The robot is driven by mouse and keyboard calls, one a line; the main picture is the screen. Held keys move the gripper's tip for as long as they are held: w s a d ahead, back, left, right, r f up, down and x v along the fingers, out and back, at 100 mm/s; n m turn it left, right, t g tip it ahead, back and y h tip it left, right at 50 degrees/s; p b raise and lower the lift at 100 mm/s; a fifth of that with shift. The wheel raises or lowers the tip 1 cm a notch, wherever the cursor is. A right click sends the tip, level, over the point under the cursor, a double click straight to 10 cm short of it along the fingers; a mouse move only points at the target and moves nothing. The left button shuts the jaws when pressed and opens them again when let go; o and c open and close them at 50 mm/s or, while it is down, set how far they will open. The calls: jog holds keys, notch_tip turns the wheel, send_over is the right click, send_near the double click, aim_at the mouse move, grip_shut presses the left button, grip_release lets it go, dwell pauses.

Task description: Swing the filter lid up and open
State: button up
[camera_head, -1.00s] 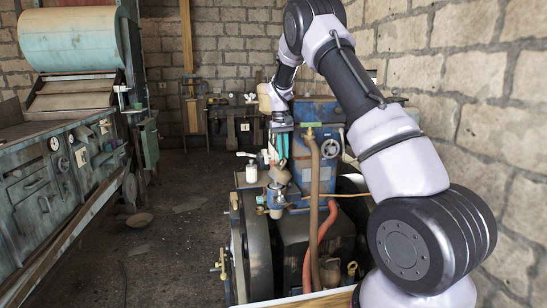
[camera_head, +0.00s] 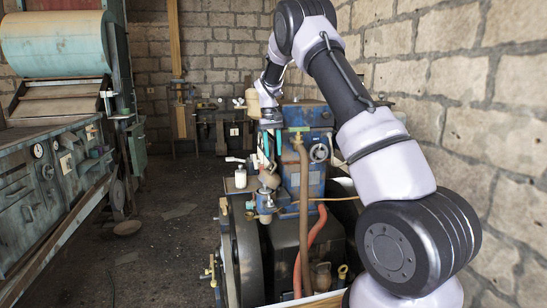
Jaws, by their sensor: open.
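The blue engine (camera_head: 311,150) stands in the middle of the head view. A small rounded grey-brown housing (camera_head: 269,178) on its left side appears to be the filter, with brass fittings (camera_head: 264,203) below it. I cannot make out the lid's edge or hinge, so I cannot tell how far it is raised. My gripper (camera_head: 270,153) points down just above this housing, with its teal fingers apart. It looks empty. I cannot tell whether the fingertips touch the housing.
A white bottle (camera_head: 240,178) stands left of the housing. The floor (camera_head: 160,235) between is largely clear.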

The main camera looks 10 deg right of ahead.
notch_tip(320, 180, up, 8)
jog(key=shift+a+f, duration=0.15)
jog(key=shift+a, duration=0.1)
